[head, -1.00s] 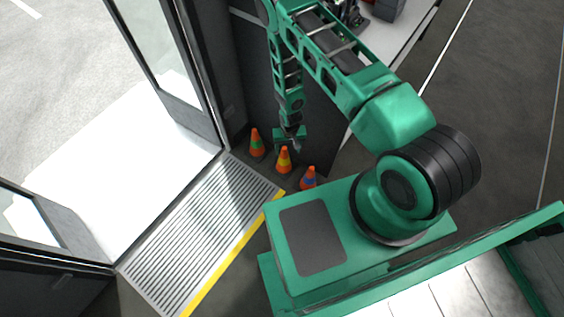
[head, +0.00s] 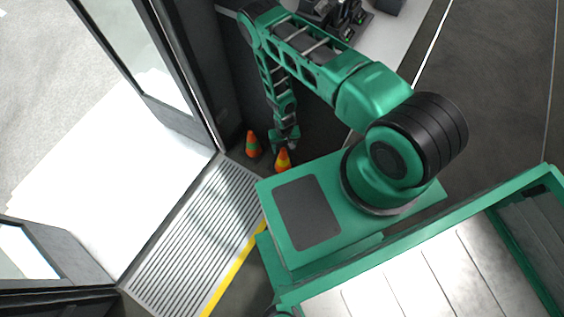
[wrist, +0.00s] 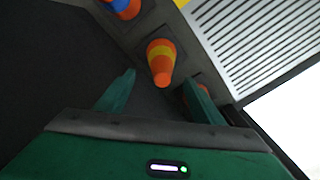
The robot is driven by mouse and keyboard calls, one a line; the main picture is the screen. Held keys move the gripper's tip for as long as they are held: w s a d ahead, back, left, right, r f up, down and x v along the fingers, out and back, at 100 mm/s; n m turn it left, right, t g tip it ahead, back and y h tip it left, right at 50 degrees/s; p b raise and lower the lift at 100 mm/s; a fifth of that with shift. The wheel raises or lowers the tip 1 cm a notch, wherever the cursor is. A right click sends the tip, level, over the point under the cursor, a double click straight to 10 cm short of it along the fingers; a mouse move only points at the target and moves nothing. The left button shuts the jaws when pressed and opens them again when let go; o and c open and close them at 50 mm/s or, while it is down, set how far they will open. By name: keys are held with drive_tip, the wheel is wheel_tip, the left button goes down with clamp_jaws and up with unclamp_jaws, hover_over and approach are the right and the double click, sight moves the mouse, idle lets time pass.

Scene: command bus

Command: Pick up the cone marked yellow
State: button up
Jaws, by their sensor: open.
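The orange cone with a yellow band (head: 283,161) stands on the dark floor beside my base in the head view. In the wrist view this cone (wrist: 161,62) appears ahead of and between my fingers, with its tip towards me. My gripper (head: 285,139) is close above and behind it in the head view, pointing down. In the wrist view my gripper (wrist: 159,80) is open and empty, its two fingers apart. I cannot tell the exact gap to the cone.
A green-banded cone (head: 253,145) stands to the left. In the wrist view a blue-banded cone (wrist: 122,6) is at the top edge, and an orange cone (wrist: 203,90) is partly hidden by the right finger. A ribbed step (head: 195,235) leads to the open doorway.

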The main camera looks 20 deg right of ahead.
sight(283, 159)
wheel_tip(283, 159, down, 2)
drive_tip(key=shift+a, duration=0.15)
drive_tip(key=shift+s+f, duration=0.1)
drive_tip(key=shift+f, duration=2.45)
drive_tip(key=shift+c, duration=0.2)
clamp_jaws()
